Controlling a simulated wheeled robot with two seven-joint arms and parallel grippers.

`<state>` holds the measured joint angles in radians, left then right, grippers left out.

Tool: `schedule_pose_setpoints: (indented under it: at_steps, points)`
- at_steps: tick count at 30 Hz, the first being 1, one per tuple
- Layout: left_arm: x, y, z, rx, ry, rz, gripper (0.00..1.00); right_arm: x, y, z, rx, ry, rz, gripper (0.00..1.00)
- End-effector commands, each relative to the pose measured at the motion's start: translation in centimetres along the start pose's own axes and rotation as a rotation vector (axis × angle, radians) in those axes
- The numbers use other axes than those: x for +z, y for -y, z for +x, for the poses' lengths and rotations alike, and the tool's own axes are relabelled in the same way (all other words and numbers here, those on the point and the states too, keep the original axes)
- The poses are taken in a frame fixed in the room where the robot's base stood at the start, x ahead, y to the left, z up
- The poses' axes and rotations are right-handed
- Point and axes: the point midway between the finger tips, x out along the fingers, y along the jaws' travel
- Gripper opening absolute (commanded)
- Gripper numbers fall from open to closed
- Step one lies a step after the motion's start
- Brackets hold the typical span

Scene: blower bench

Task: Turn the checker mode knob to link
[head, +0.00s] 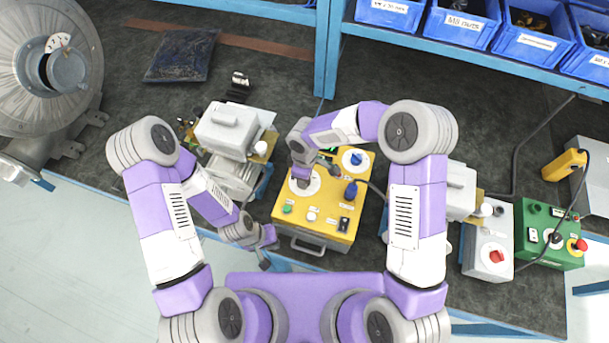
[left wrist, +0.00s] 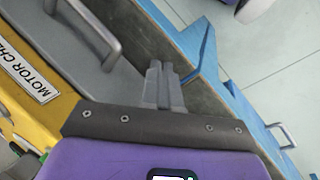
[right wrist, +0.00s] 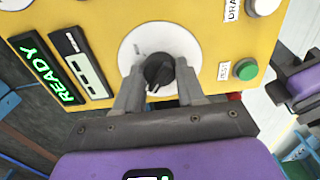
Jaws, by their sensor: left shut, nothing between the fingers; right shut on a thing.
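The yellow checker (head: 325,212) stands on the bench in the middle of the head view. The right wrist view shows its black knob (right wrist: 160,72) on a white round dial (right wrist: 140,40), beside a lit green READY display (right wrist: 50,72). My right gripper (right wrist: 158,82) is shut on this knob, one finger on each side. In the head view my right gripper (head: 302,182) covers the knob over the dial. My left gripper (left wrist: 163,68) is shut and empty, off the checker's front edge near its grey handle (left wrist: 95,30). In the head view the left gripper (head: 266,258) is at the bench's front edge.
A blue knob (head: 352,190) and a black rocker switch (head: 344,224) are on the same panel. A grey box with a red knob (head: 496,256) and a green box (head: 545,222) stand to the right. Blue bins (head: 463,28) line the back shelf. A blower (head: 45,60) stands far left.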

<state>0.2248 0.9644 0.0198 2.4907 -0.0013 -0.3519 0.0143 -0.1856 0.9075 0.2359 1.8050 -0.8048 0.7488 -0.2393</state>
Motion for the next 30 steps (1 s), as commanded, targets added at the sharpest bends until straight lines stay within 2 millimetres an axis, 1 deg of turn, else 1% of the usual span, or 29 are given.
schedule_pose_setpoints:
  at_steps: [10, 11, 15, 16, 25, 28, 30]
  points:
    - [0.0, 0.0, 0.0, 0.000, 0.000, 0.000, 0.00, 0.0, -0.1, -0.1, 0.003, 0.001, -0.006, 0.08]
    - [0.0, 0.0, 0.0, 0.000, 0.000, 0.000, 0.00, 0.0, -0.1, -0.1, 0.003, 0.001, -0.006, 0.40]
    - [0.0, 0.0, 0.0, 0.000, 0.000, 0.000, 0.00, 0.0, -0.1, -0.1, 0.003, 0.000, -0.005, 0.62]
    - [0.0, 0.0, 0.0, 0.000, 0.000, 0.000, 0.00, 0.0, -0.1, -0.1, 0.003, 0.000, -0.005, 0.64]
    - [0.0, 0.0, 0.0, 0.000, 0.000, 0.000, 0.00, 0.0, -0.1, -0.3, 0.002, 0.000, -0.004, 0.64]
    - [0.0, 0.0, -0.1, 0.000, 0.000, 0.000, 0.00, 0.0, -0.1, -1.3, 0.004, -0.001, -0.004, 0.64]
    - [0.0, -0.1, -0.1, 0.000, 0.000, 0.000, 0.00, -0.1, -0.1, -2.5, 0.005, -0.003, -0.004, 0.64]
